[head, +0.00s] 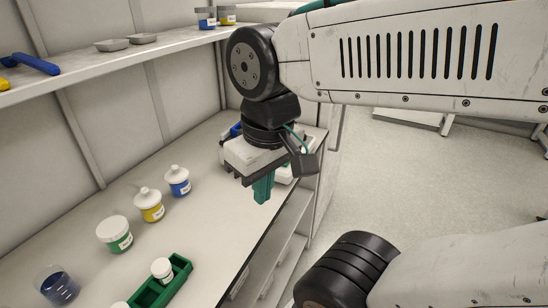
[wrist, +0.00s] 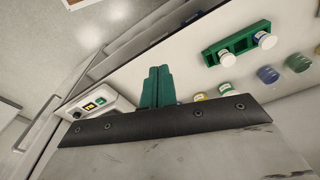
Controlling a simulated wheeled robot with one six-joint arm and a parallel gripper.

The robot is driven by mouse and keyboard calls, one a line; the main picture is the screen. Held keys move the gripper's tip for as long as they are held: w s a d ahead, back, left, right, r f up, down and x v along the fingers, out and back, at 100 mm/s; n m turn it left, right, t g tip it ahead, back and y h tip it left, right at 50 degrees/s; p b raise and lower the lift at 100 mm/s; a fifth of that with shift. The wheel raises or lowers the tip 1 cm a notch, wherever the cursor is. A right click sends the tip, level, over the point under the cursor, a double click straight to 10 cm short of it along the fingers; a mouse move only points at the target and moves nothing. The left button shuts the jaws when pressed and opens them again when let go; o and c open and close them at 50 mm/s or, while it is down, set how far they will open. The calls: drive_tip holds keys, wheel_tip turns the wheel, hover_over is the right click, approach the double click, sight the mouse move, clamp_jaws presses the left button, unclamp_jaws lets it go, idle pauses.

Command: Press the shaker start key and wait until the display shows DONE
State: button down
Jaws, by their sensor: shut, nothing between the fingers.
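A green rack (head: 178,283) with white-capped vials stands on the bench. Along it stand a green-labelled jar (head: 115,236), a yellow bottle (head: 150,205), a blue bottle (head: 178,181) and a beaker of dark blue liquid (head: 60,288). A shelf (head: 130,58) runs above. Open floor lies right.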

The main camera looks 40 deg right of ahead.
drive_tip(key=w+d+f+m+t+y, duration=0.1)
drive_tip(key=w+d+m+y, duration=0.1)
drive_tip(key=w+d+m, duration=0.4)
drive_tip(key=w+d+m+t+y, duration=0.1)
drive_tip(key=w+d+m+y, duration=0.2)
drive_tip(key=w, duration=0.4)
drive_tip(key=w+d+f+m+t, duration=0.2)
drive_tip(key=d+m, duration=0.4)
drive_tip(key=d, duration=0.3)
drive_tip(key=w+d+f+m+t, duration=0.2)
drive_tip(key=w+d+m, duration=0.2)
drive_tip(key=d, duration=0.6)
drive_tip(key=shift+f+m+t, duration=0.35)
drive_tip(key=shift+m+t, duration=0.05)
drive_tip(key=shift+m, duration=0.6)
drive_tip(key=shift+f, duration=4.4)
drive_tip(key=shift+f, duration=0.15)
